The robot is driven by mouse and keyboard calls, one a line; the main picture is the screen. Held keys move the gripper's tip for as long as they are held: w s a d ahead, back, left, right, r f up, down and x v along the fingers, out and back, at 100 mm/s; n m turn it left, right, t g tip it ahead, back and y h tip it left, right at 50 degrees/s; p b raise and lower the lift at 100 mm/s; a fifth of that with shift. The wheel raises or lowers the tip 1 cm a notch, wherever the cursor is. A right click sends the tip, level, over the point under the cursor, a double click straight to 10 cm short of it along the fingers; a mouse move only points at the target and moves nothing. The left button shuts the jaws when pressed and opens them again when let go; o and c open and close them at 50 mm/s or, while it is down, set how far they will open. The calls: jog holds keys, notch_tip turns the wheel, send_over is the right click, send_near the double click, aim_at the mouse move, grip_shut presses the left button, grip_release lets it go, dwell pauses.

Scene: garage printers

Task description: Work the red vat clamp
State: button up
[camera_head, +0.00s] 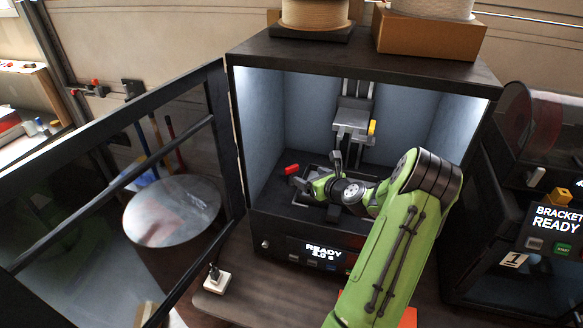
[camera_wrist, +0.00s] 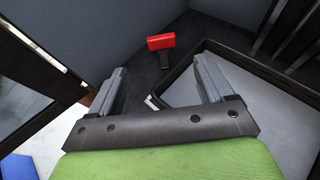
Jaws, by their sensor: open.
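The red vat clamp (camera_head: 292,169) sits at the left side of the vat inside the open printer. In the wrist view the clamp's red head (camera_wrist: 161,41) stands on a dark stem, ahead of my gripper and between the lines of its two fingers. My gripper (camera_head: 298,184) is inside the printer chamber, low and close to the clamp; in the wrist view its fingers (camera_wrist: 162,82) are spread apart with nothing between them. The grey vat (camera_wrist: 262,105) with its dark rim lies to the right, partly hidden by the right finger.
The printer door (camera_head: 228,140) stands open to the left. The build platform (camera_head: 354,117) hangs above the vat at the back. The display panel (camera_head: 323,254) reads READY. A second printer (camera_head: 556,235) stands at the right. The chamber's left wall is close to the clamp.

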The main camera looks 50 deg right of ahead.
aim_at(293, 168)
jog(key=p+x, duration=0.1)
jog(key=x, duration=1)
jog(key=shift+w+d+f, duration=0.15)
jog(key=shift+w+f, duration=0.05)
jog(key=shift+c, duration=0.3)
jog(key=c, duration=1)
